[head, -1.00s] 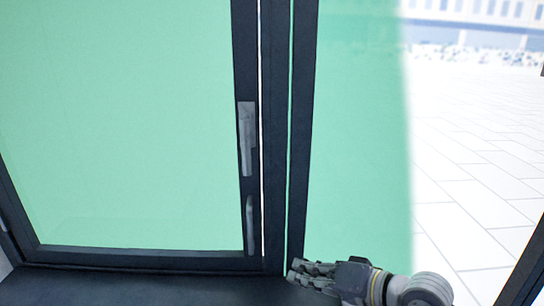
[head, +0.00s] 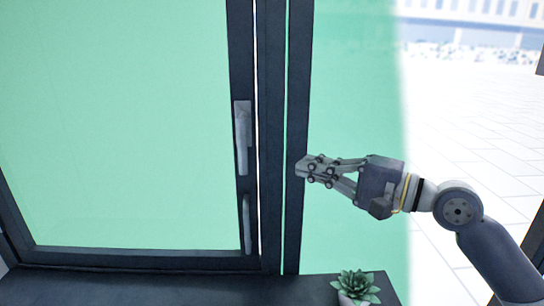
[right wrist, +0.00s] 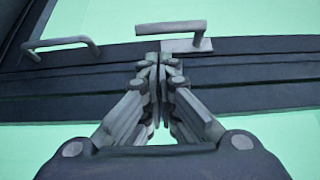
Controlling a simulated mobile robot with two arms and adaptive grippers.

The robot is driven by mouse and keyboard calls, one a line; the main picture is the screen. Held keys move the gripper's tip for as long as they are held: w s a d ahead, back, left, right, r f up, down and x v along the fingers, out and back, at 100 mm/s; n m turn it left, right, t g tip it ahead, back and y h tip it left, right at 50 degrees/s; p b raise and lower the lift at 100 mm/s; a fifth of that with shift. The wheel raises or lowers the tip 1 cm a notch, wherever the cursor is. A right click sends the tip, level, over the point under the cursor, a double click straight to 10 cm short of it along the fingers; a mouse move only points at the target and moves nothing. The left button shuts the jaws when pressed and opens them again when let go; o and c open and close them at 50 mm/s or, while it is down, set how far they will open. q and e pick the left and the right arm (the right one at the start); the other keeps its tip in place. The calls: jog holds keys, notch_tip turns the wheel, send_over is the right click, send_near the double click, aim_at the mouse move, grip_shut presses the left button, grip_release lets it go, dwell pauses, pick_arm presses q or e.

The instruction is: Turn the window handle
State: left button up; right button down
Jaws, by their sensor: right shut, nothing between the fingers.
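The grey window handle (head: 242,138) hangs vertically on the dark frame of the left window sash in the head view. Below it on the same frame is a second grey bar-shaped handle (head: 247,224). My right gripper (head: 301,167) is shut and empty, to the right of the handle and in front of the dark upright. In the right wrist view the shut fingertips (right wrist: 160,58) point at the frame, with one handle (right wrist: 172,28) just beyond them and the other (right wrist: 62,43) to the left. I see no contact. My left gripper is not in view.
Greenish glass panes (head: 120,120) fill both sides of the dark upright frame (head: 298,100). A small succulent (head: 357,284) stands on the dark sill (head: 180,285) below my right gripper.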

aim_at(243, 143)
jog(key=p+x, duration=0.4)
jog(key=x, duration=0.6)
jog(key=shift+f, duration=0.1)
jog(key=shift+a+f+b, duration=0.1)
jog(key=shift+a+b, duration=0.15)
jog(key=shift+b, duration=0.1)
